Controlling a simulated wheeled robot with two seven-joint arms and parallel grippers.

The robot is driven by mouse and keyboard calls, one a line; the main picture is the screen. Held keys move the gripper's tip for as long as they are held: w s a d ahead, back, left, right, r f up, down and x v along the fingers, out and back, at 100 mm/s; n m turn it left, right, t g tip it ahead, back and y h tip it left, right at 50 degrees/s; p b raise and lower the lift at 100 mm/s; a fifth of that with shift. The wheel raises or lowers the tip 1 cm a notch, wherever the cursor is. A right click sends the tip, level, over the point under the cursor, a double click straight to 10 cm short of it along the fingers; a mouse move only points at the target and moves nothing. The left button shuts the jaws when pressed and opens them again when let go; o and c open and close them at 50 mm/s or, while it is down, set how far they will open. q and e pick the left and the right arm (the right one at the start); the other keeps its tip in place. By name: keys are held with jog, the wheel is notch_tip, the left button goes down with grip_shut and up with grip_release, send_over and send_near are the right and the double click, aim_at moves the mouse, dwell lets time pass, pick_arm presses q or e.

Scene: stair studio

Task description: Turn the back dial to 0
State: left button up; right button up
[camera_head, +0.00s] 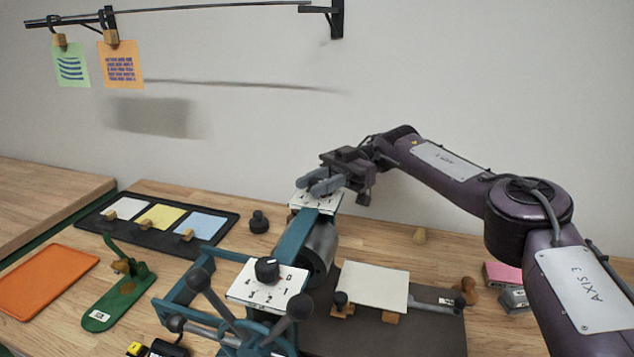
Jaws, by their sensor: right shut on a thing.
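The back dial's white plate (311,201) sits at the far end of a teal machine (292,240) on the table. My right gripper (322,186) reaches in from the right and is shut over this plate, with its fingers around the knob, which they hide. The back dial's pointer and most of its numbers are hidden, so its setting cannot be read. The front dial (267,269) is a black knob on a white numbered plate (241,289) at the machine's near end. My left gripper is not in view.
A black tray (98,215) with white, yellow and blue cards lies left of the machine, beside a black knob-like piece (259,221). An orange tray (45,281) and a green stand (119,304) are nearer. A white board (371,285) stands right of the machine.

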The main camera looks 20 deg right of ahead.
dwell(0.5)
jog(key=o, duration=1)
jog(key=shift+a, duration=0.1)
jog(key=shift+c, duration=0.2)
jog(key=shift+r, duration=0.1)
notch_tip(320, 180, up, 12)
jog(key=f+b, duration=0.1)
notch_tip(320, 180, up, 9)
jog(key=p, duration=0.2)
send_over(316, 181)
jog(key=shift+o, duration=0.2)
jog(key=shift+w, duration=0.1)
